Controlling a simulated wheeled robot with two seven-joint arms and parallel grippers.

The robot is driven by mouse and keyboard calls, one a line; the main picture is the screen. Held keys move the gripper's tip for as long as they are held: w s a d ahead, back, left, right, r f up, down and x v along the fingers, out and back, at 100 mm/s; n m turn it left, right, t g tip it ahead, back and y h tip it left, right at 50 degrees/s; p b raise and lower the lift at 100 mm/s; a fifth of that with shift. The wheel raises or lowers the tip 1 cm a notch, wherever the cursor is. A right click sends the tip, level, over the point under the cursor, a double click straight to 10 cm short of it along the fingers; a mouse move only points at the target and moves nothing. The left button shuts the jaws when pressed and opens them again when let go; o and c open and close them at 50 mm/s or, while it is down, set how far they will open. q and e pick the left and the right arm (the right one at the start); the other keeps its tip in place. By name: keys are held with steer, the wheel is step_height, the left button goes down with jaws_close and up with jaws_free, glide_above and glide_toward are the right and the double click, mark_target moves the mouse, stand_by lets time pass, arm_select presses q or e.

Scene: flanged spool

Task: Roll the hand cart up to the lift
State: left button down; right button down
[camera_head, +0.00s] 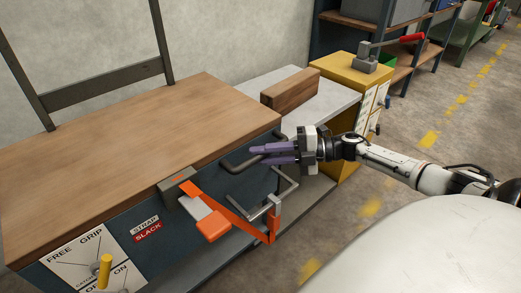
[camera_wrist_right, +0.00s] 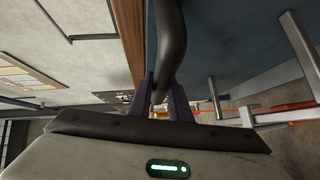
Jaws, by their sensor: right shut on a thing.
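The hand cart (camera_head: 130,130) appears to be the wood-topped, dark blue bench with an upright rail at its back left. A dark bent bar handle (camera_head: 238,166) sticks out from its right end. My right gripper (camera_head: 260,154), with purple fingers, is shut on this handle. In the right wrist view the bar (camera_wrist_right: 172,40) runs down between the fingers (camera_wrist_right: 163,92). The lift seems to be the grey platform (camera_head: 325,103) beside the yellow cabinet (camera_head: 350,73); I cannot be sure which part is the lift. My left gripper is not in view.
An orange strap (camera_head: 237,211) runs from the cart's side to a metal bracket (camera_head: 274,210). A sign reads STRAP SLACK (camera_head: 146,226). A yellow lever (camera_head: 105,270) stands on a FREE/GRIP panel. A wooden block (camera_head: 290,90) lies on the platform. Bare floor (camera_head: 430,160) lies right.

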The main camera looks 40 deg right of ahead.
steer(key=shift+w+d+r, duration=0.1)
steer(key=shift+w+d, duration=0.05)
steer(key=shift+d, duration=0.2)
steer(key=c, duration=1.8)
jaws_free()
steer(key=shift+o, duration=0.8)
steer(key=p+v, duration=0.1)
steer(key=v, duration=0.9)
steer(key=shift+s, duration=0.25)
